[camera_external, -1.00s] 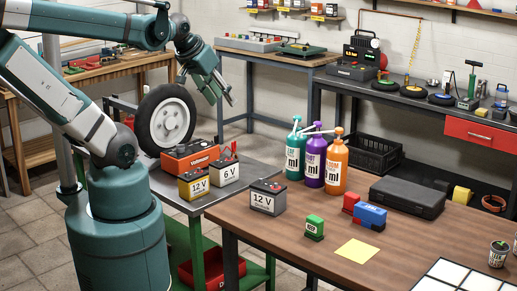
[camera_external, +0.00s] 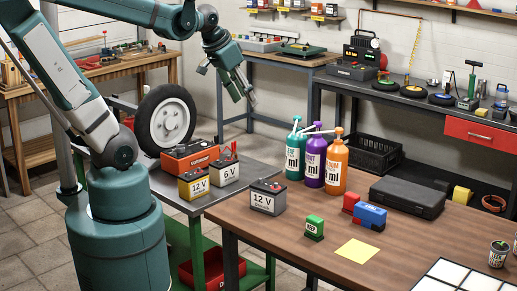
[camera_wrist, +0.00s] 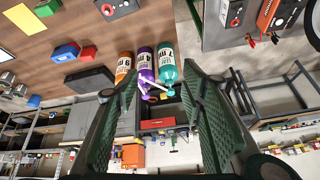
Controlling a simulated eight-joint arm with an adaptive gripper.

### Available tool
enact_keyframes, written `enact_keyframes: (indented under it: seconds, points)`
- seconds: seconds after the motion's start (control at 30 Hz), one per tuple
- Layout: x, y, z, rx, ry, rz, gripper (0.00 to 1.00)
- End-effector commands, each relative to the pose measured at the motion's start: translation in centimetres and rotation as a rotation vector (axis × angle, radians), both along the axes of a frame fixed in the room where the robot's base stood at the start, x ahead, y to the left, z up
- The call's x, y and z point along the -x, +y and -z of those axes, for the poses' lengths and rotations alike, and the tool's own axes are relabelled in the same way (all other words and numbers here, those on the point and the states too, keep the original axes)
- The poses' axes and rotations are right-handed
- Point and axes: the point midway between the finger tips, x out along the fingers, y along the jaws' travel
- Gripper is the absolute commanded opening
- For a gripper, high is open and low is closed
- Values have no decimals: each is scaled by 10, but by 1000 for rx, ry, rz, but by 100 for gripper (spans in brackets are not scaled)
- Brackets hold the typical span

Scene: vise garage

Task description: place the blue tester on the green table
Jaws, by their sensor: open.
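The blue tester (camera_external: 370,216) is a small blue box on the brown wooden table, beside a red block (camera_external: 351,202). It also shows at the upper left of the wrist view (camera_wrist: 64,54). The green-framed table (camera_external: 257,274) stands left of the wooden table, its grey top holding batteries. My gripper (camera_external: 246,98) is in the air behind the green-framed table, well away from the tester. In the wrist view its two green fingers (camera_wrist: 157,85) are spread apart with nothing held between them.
A green block (camera_external: 314,228), yellow sheet (camera_external: 358,251), grey battery (camera_external: 267,197), several bottles (camera_external: 313,162) and a black case (camera_external: 408,197) share the wooden table. An orange charger (camera_external: 190,158), yellow battery (camera_external: 195,187), white battery (camera_external: 225,172) and wheel (camera_external: 165,122) crowd the green-framed table.

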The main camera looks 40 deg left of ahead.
Motion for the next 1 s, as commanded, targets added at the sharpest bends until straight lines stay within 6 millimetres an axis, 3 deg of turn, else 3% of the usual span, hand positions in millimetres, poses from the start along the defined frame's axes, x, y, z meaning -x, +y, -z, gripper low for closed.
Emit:
enact_keyframes:
  seconds: [0.57, 1.0]
  points:
    - [-60, -76, 17, -96, 103, 285, 40]
    - [-99, -144, 47, -167, 176, 506, 40]
